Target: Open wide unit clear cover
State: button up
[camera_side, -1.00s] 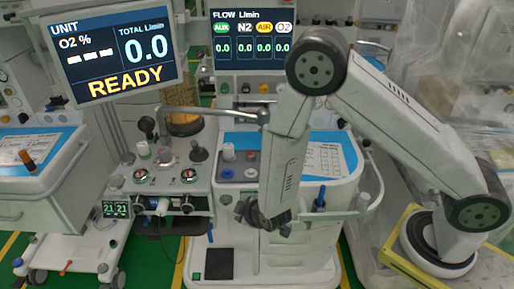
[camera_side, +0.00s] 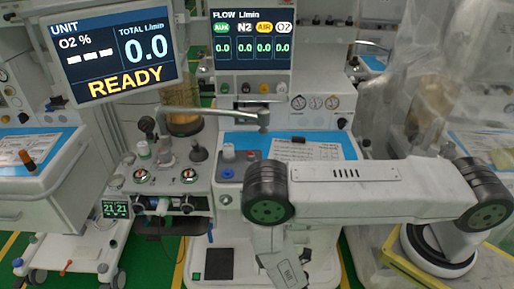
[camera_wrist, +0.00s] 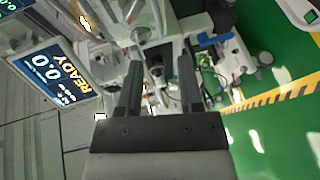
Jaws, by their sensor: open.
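No wide clear cover can be made out with certainty. A translucent plastic sheet (camera_side: 432,85) hangs over the equipment at the right of the side view, and I cannot tell whether it is the task's cover. The unit with the READY screen (camera_side: 115,50) stands at the left; its screen also shows at the left of the wrist view (camera_wrist: 55,75). My gripper (camera_wrist: 158,78) is open, with nothing seen between its two dark fingers. In the side view my wrist hangs low before the middle cart, and the fingertips cannot be made out.
The middle cart has a blue top with papers (camera_side: 308,148), knobs and gauges, and a flow screen (camera_side: 252,40) above. A metal arm (camera_side: 215,112) juts over it. A white cart (camera_side: 50,190) stands at the left. Open green floor (camera_wrist: 270,140) shows at the wrist view's right.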

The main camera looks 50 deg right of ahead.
jog(key=shift+w, duration=0.1)
jog(key=x, duration=0.7)
jog(key=shift+w, duration=0.35)
jog(key=shift+d, duration=0.1)
grip_shut()
dwell(1.4)
